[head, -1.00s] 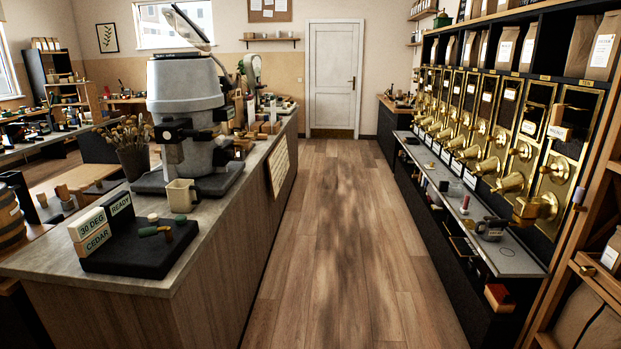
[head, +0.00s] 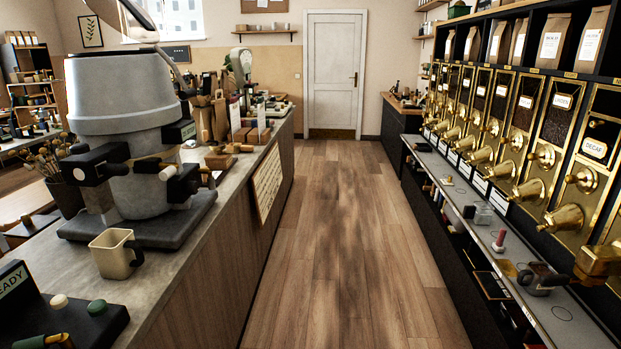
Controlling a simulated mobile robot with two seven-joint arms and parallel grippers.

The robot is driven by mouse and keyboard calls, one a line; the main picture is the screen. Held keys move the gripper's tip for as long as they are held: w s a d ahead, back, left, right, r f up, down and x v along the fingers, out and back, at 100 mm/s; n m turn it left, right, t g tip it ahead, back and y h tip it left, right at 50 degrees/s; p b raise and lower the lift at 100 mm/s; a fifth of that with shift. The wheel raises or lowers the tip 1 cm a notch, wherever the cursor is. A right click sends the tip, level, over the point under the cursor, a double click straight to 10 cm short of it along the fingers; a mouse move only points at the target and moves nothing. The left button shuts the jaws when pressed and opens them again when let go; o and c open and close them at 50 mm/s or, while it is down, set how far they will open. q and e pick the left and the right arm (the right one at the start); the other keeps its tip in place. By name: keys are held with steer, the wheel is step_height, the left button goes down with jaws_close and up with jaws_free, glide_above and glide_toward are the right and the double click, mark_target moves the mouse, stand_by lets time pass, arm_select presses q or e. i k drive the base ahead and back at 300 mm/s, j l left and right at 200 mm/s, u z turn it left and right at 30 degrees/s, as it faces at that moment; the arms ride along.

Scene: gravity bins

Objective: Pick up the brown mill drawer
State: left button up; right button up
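I cannot clearly make out a brown mill drawer in the head view. Small brown wooden pieces (head: 219,158) lie on the left counter (head: 215,205) behind the large grey machine (head: 130,95), too small to identify. More small brown items (head: 408,98) stand on the far right cabinet, also too small to tell. Neither of my grippers shows in the head view.
A wooden-floored aisle (head: 335,230) runs clear to a white door (head: 334,75). Brass-fronted gravity bins (head: 520,115) line the right wall above a grey ledge (head: 470,210) with small items. A cream mug (head: 112,253) stands near the left counter's edge.

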mark_target(242, 149)
steer(key=i, duration=1.45)
steer(key=i+u, duration=0.2)
steer(key=i, duration=0.3)
steer(key=i+l+u, duration=0.15)
steer(key=i, duration=0.3)
steer(key=i+l+u, duration=0.2)
steer(key=i, duration=0.25)
steer(key=i+l+u, duration=0.2)
steer(key=i+u, duration=0.2)
steer(key=i+l+u, duration=0.25)
steer(key=u, duration=0.2)
steer(key=i+l+u, duration=0.25)
steer(key=l+u, duration=0.15)
steer(key=i+l+u, duration=0.15)
steer(key=l+u, duration=0.25)
